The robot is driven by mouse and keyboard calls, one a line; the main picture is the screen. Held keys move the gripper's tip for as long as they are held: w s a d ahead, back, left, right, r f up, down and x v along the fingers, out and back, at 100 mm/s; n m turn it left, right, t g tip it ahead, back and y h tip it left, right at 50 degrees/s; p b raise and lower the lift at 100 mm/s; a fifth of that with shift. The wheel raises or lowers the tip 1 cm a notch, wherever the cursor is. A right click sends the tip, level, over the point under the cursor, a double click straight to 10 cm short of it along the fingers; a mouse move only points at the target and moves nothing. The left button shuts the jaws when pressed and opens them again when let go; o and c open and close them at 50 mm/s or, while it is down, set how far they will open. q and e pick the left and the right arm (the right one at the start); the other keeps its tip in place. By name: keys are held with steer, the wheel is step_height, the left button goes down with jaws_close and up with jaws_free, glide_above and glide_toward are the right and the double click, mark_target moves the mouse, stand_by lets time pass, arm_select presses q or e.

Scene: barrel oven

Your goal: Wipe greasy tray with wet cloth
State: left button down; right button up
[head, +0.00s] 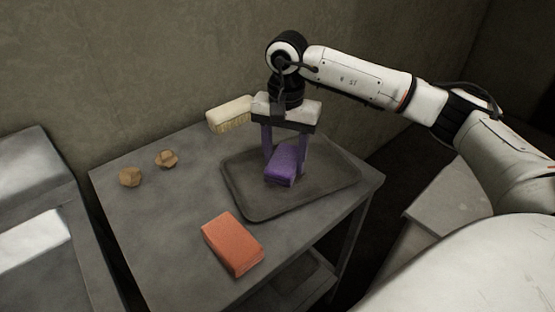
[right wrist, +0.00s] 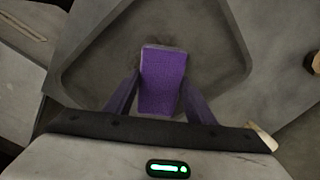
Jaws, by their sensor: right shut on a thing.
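A dark grey tray (head: 258,208) lies flat on the grey table. A purple cloth (head: 281,167), a folded block shape, is at the middle of the tray. My right gripper (head: 284,160) points down over the tray, its purple fingers shut on the purple cloth. In the right wrist view the cloth (right wrist: 163,80) sits between the two fingers (right wrist: 160,98), with the tray (right wrist: 215,30) behind it. I cannot tell whether the cloth touches the tray floor. My left gripper is not in view.
An orange-red block (head: 232,244) lies on the table (head: 165,225) in front of the tray. A brush (head: 230,114) with a pale back is behind the gripper, near the wall. Two small brown lumps (head: 130,176) (head: 167,158) lie at the back left. The table's left middle is clear.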

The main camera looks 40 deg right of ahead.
mark_target(294, 170)
steer(key=shift+s+f, duration=0.2)
steer(key=shift+s, duration=1)
steer(key=shift+s+a+r, duration=0.15)
steer(key=shift+s+a, duration=0.05)
steer(key=shift+s, duration=0.55)
steer(key=shift+w+d+r, duration=0.15)
steer(key=shift+w, duration=0.85)
steer(key=shift+w+d+r, duration=0.1)
steer(key=shift+w, duration=0.85)
steer(key=shift+r, duration=0.1)
steer(key=shift+r+p, duration=2.15)
steer(key=shift+r, duration=0.8)
step_height(294, 170, up, 3)
steer(key=shift+p, duration=1.1)
